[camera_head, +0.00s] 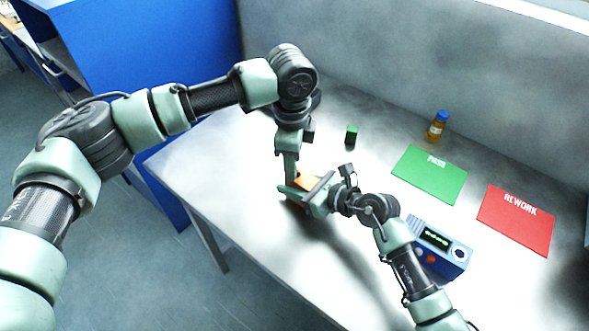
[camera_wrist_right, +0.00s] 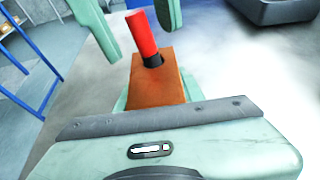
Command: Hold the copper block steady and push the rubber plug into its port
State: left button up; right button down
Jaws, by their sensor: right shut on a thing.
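The copper block (camera_wrist_right: 158,82) is held in my right gripper, and a sliver of it (camera_head: 304,180) shows in the head view between the two grippers. My right gripper (camera_head: 303,192) is shut on the block near the table's left part. A red plug with a black lower end (camera_wrist_right: 143,38) stands, slightly tilted, at the block's far end; whether it is seated in a port I cannot tell. My left gripper (camera_wrist_right: 137,30) reaches down, its fingers apart on either side of the plug with gaps visible. In the head view the left gripper (camera_head: 289,172) hides the plug.
Behind the grippers are a small green block (camera_head: 351,134) and an amber bottle with a blue cap (camera_head: 437,125). A green PASS mat (camera_head: 428,178), a red REWORK mat (camera_head: 515,222) and a blue meter (camera_head: 437,250) lie to the right. The table's left front is clear.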

pick_arm(q)
jog(key=shift+f, duration=0.45)
jog(key=shift+c, duration=0.3)
grip_shut()
notch_tip(320, 180, up, 9)
jog(key=shift+r, duration=0.2)
jog(key=shift+w+d+f+n+g+y, duration=0.1)
jog(key=shift+d+f+n+y, duration=0.2)
jog(key=shift+f, duration=0.8)
jog(key=shift+s+a+f+n+g+y, duration=0.1)
jog(key=shift+f+y, duration=0.35)
jog(key=shift+f, duration=0.65)
jog(key=shift+w+d+f+n+g+y, duration=0.1)
jog(key=shift+d+f+n+y, duration=0.2)
jog(key=shift+f, duration=0.8)
